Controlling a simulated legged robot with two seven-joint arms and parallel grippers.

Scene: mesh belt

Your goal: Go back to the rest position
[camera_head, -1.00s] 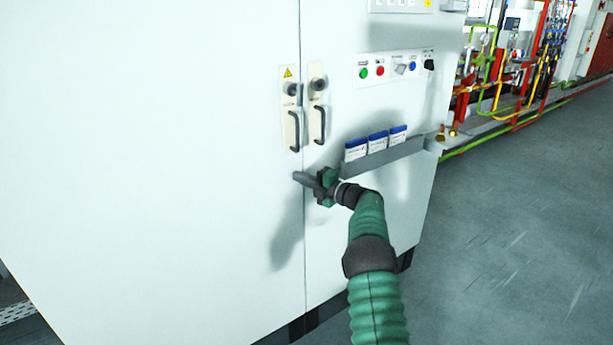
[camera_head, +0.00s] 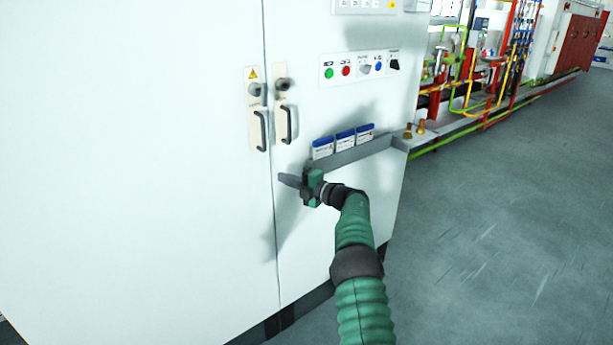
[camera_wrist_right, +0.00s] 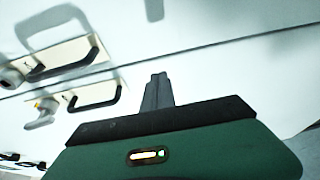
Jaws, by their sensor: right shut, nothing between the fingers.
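My right gripper (camera_head: 290,181) is in front of the white cabinet (camera_head: 150,150), below its door handles and just right of the seam between the doors. Its fingers point left, are shut together and hold nothing. In the right wrist view the closed fingers (camera_wrist_right: 158,92) stand in front of the white door, apart from the two black handles. My left gripper is not in view.
Two black handles, the left one (camera_head: 261,131) and the right one (camera_head: 288,124), stick out from the doors. A grey shelf (camera_head: 350,157) holds blue-and-white boxes (camera_head: 345,139). A button panel (camera_head: 360,67) is above. Open grey floor (camera_head: 490,220) lies right.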

